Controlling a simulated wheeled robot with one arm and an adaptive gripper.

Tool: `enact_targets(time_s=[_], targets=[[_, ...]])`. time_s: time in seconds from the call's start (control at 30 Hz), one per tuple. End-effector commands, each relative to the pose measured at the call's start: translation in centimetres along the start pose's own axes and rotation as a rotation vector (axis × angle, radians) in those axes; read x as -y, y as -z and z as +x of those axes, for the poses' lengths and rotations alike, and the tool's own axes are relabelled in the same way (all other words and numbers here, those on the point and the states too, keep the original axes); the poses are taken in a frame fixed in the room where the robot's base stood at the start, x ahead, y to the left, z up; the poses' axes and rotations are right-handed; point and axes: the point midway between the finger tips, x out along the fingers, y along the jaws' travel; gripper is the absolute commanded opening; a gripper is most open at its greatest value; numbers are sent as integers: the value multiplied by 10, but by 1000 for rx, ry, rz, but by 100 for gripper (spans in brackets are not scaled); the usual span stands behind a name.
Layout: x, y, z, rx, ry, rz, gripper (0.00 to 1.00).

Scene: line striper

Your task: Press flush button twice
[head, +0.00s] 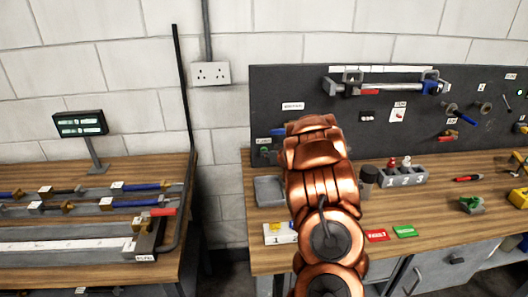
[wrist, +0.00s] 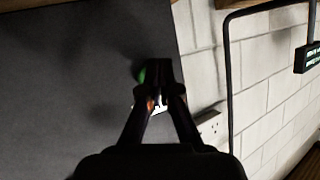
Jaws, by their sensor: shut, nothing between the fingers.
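My gripper (wrist: 159,70) is shut and empty in the wrist view, its dark fingertips together in front of the dark back panel (wrist: 70,80). A small round green button (wrist: 142,75) shows just left of the fingertips, partly covered by them; I cannot tell whether they touch it. A bit of red and a white label (wrist: 160,109) show between and behind the fingers. In the head view, the green button (head: 265,151) sits at the panel's lower left, under a small label (head: 263,141) too small to read.
The wooden bench (head: 450,165) holds a grey tray (head: 270,191), a numbered block (head: 404,177), and red and green cards. A wall socket (head: 210,73) is left of the panel. A second bench (head: 60,175) with rods stands at left, beyond a gap.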

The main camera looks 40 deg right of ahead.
Motion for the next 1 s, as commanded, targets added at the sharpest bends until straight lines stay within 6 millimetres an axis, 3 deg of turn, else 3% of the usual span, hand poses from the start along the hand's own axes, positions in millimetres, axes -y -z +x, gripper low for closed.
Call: enact_targets(time_s=[1.0], targets=[[2,-2,-2,1,0,2,0]])
